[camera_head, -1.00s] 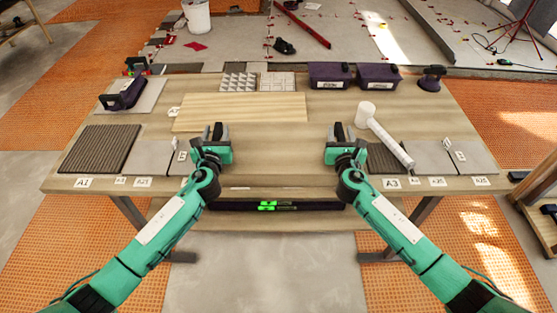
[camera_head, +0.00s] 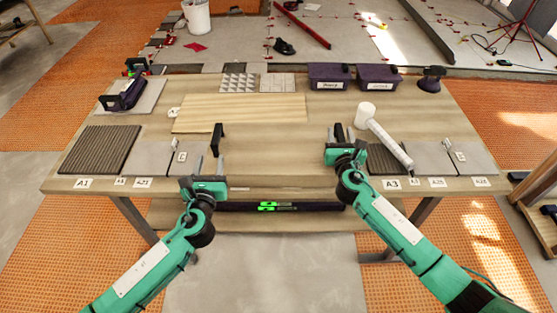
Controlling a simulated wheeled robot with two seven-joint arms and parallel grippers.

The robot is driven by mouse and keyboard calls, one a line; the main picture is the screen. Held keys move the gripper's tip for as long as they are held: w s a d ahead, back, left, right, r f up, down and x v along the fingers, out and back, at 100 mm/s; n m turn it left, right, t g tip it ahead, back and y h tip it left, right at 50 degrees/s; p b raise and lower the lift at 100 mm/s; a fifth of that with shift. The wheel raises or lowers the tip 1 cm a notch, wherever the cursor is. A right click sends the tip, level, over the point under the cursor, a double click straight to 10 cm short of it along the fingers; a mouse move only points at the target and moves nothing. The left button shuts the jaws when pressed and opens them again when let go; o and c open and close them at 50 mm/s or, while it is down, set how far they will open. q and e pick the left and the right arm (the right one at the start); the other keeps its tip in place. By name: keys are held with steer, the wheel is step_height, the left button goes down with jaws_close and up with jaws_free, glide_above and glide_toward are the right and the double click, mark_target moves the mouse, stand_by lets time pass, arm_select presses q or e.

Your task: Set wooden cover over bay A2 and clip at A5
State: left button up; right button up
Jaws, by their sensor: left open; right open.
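A pale wooden board (camera_head: 240,113), which looks like the wooden cover, lies flat on the table behind the grippers. My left gripper (camera_head: 202,168) is open and empty near the table's front, left of centre. A black upright piece (camera_head: 217,139) stands just beyond it, apart from its fingers. My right gripper (camera_head: 345,145) is open, right of centre; a similar black upright piece (camera_head: 338,132) shows by its fingers, and I cannot tell whether they touch. I cannot identify the clip.
A dark ribbed tile (camera_head: 100,149) lies at left. A level with green vials (camera_head: 275,206) sits below the front edge. The table's middle is clear.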

steer(key=s, duration=1.2)
